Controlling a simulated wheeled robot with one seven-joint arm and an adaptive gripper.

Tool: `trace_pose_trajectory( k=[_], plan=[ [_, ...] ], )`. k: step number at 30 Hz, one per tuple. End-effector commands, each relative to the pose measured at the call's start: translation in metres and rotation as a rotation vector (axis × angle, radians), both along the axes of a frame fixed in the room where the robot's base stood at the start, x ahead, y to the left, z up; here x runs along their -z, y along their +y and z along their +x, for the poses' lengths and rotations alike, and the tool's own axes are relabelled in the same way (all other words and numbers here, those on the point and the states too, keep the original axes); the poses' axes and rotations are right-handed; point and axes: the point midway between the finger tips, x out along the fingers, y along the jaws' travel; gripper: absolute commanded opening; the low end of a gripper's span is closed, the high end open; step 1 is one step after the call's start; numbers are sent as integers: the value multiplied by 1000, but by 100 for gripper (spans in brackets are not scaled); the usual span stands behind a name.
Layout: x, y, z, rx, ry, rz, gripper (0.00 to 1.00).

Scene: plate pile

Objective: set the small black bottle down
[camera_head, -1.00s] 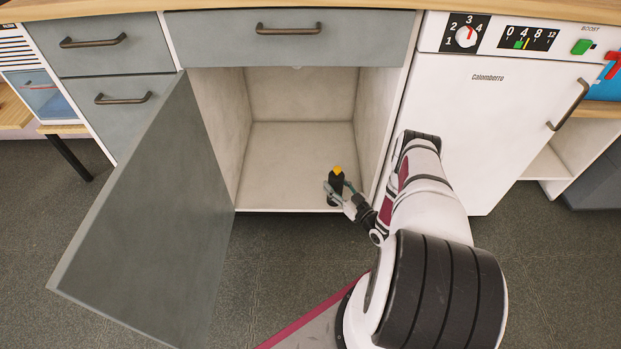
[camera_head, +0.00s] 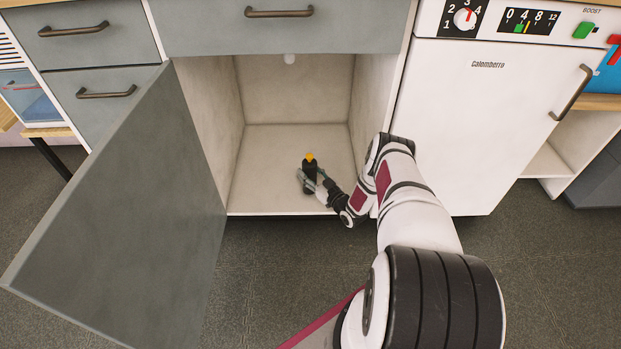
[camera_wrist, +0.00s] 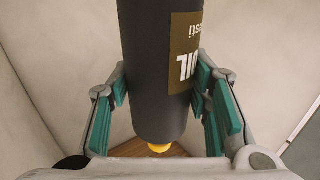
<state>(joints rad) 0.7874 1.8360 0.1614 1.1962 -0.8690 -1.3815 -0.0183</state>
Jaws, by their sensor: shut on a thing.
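The small black bottle (camera_head: 309,168) with a yellow cap is upright inside the open cabinet, near the front of its pale floor (camera_head: 262,190). My gripper (camera_head: 311,181) reaches in from the right and is shut around the bottle. In the wrist view the bottle (camera_wrist: 155,60) stands between the teal finger pads, its brown label upside down and its yellow cap at the bottom of the picture. I cannot tell whether the bottle's base touches the cabinet floor; the gripper partly hides it.
The grey cabinet door (camera_head: 130,225) stands wide open on the left. The cabinet's right wall (camera_head: 372,110) is close to my arm, with a white dishwasher (camera_head: 480,120) beyond it. A closed drawer (camera_head: 280,28) is above. The cabinet floor left of and behind the bottle is clear.

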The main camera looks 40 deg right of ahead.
Motion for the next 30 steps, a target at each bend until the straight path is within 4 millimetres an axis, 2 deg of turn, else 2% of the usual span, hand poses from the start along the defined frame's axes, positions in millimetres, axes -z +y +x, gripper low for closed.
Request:
trace_pose_trajectory(
  k=[3, 14, 15, 17, 30],
  plan=[
    [8, -1, 1, 0, -5, -2, 0],
    [9, -1, 1, 0, -5, -2, 0],
    [10, -1, 1, 0, -2, -2, 52],
    [10, -1, 1, 0, -2, -2, 65],
    [6, -1, -3, 0, -1, 0, 65]
  ],
)
